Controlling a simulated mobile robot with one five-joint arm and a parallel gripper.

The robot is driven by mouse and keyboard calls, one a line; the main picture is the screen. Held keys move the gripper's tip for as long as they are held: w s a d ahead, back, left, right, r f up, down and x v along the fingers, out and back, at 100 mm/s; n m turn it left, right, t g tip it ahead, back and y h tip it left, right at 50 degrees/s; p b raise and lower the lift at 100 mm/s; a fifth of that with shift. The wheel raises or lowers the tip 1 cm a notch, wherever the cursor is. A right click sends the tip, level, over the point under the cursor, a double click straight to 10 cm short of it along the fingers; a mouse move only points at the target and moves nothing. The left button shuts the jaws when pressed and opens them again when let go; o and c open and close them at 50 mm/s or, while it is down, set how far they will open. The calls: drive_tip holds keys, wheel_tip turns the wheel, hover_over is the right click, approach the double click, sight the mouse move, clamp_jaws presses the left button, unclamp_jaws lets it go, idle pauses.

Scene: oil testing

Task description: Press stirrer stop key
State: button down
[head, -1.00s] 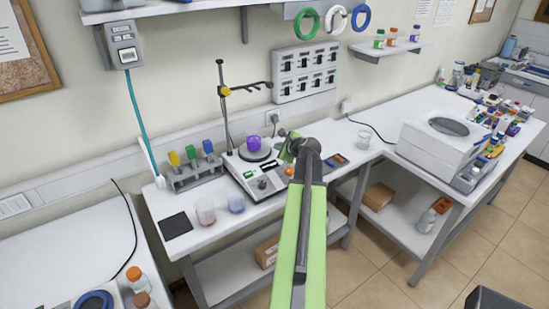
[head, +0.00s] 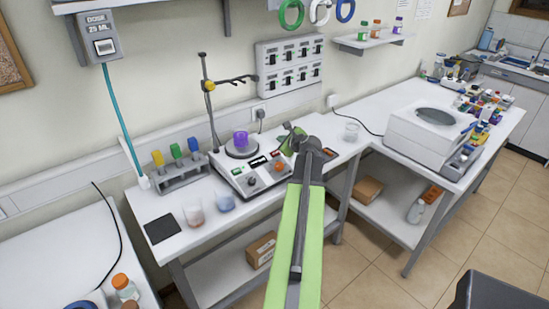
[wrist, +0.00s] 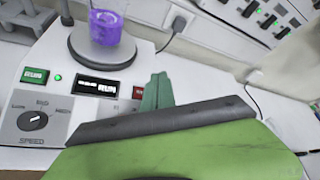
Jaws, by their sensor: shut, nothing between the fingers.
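The stirrer (head: 228,161) is a white hotplate unit with a sloped front panel on the bench. In the wrist view its panel (wrist: 60,98) shows a lit green key (wrist: 34,76), a dark display (wrist: 97,86) and a SPEED knob (wrist: 36,120). A red key (wrist: 138,92) shows just left of my fingers, partly hidden by them. A beaker of purple liquid (wrist: 106,24) stands on the round plate; it also shows in the head view (head: 241,139). My gripper (head: 292,137) is shut and empty, over the panel's right end. Its green fingertips (wrist: 157,88) appear beside the red key; contact cannot be told.
A rack with coloured caps (head: 182,177) and two beakers (head: 194,214) stand left of the stirrer. A stand with a clamp (head: 209,100) rises behind it. A cable (wrist: 173,33) runs to a wall socket. A white machine (head: 425,140) stands on the right bench.

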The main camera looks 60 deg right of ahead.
drive_tip(key=f+b, duration=0.1)
drive_tip(key=f, duration=0.1)
drive_tip(key=w+f+b, duration=0.1)
drive_tip(key=b, duration=0.1)
drive_tip(key=f+b, duration=0.1)
drive_tip(key=f, duration=0.1)
drive_tip(key=shift+w+d+f, duration=0.3)
drive_tip(key=shift+w, duration=0.1)
idle(1.4)
drive_tip(key=shift+w+f+b, duration=0.2)
drive_tip(key=shift+f+b, duration=0.2)
drive_tip(key=shift+b, duration=0.25)
drive_tip(key=shift+w+d+f+b, duration=0.1)
drive_tip(key=shift+f+b, duration=0.25)
idle(0.6)
drive_tip(key=shift+s+r+p, duration=0.25)
drive_tip(key=shift+r+p, duration=0.5)
drive_tip(key=r+p, duration=0.1)
drive_tip(key=s+r+p, duration=0.1)
drive_tip(key=r+p, duration=0.2)
drive_tip(key=shift+s+a+r+p, duration=0.3)
drive_tip(key=shift+a+r+p, duration=0.05)
drive_tip(key=shift+r, duration=0.05)
